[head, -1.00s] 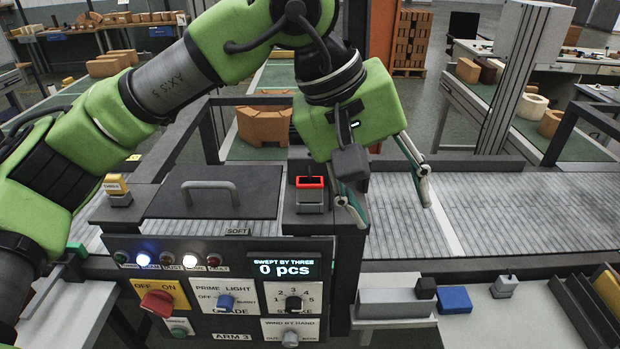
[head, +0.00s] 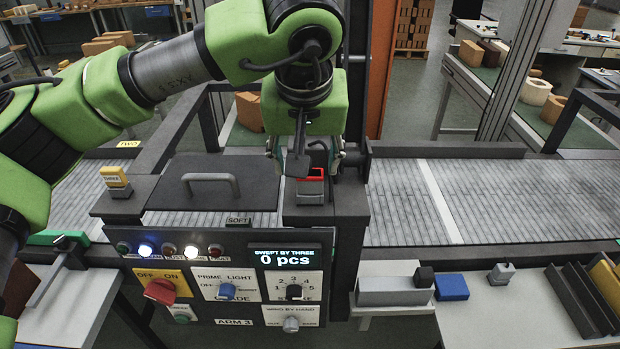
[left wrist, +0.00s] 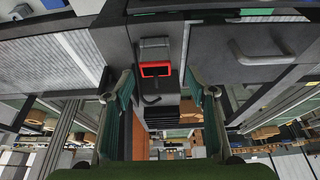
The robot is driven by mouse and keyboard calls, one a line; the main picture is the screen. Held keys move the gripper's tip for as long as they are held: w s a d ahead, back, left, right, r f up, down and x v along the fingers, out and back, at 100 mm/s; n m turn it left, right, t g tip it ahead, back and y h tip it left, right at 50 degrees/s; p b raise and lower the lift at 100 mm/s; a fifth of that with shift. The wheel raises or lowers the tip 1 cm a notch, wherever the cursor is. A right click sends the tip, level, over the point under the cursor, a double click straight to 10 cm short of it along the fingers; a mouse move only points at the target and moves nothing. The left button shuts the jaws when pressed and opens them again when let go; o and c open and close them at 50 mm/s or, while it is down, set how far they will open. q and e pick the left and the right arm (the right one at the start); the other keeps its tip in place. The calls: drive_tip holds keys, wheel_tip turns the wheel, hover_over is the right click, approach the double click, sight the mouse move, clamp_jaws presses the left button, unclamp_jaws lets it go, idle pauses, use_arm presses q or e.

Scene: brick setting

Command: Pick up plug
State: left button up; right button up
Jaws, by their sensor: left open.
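A small grey block with a red-lit rectangular rim (head: 311,173) stands on the dark housing right of the lidded box. It also shows in the left wrist view (left wrist: 154,70), with a dark hooked piece beside it. I cannot tell whether this or the small grey knobbed piece (head: 502,273) on the right white table is the plug. My left gripper (head: 306,163) is open and empty, pointing down at the red-rimmed block. In the left wrist view its fingers (left wrist: 160,84) stand apart, with the block between and just beyond the tips. Contact cannot be told. My right gripper is out of view.
The control panel (head: 222,320) faces me below the housing. A handled lid (head: 208,195) and a yellow-topped block (head: 116,180) lie left. A dark upright post stands close behind the gripper. The conveyor (head: 520,200) at right is bare. A blue block (head: 452,287) sits on the white table.

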sight(310, 173)
use_arm(q)
drive_tip(key=p+x, duration=0.2)
drive_tip(key=x, duration=0.1)
drive_tip(key=shift+d+f, duration=0.35)
drive_tip(key=shift+w+f, duration=0.2)
drive_tip(key=shift+f, duration=0.35)
drive_tip(key=c, duration=1.3)
drive_tip(key=shift+r, duration=0.1)
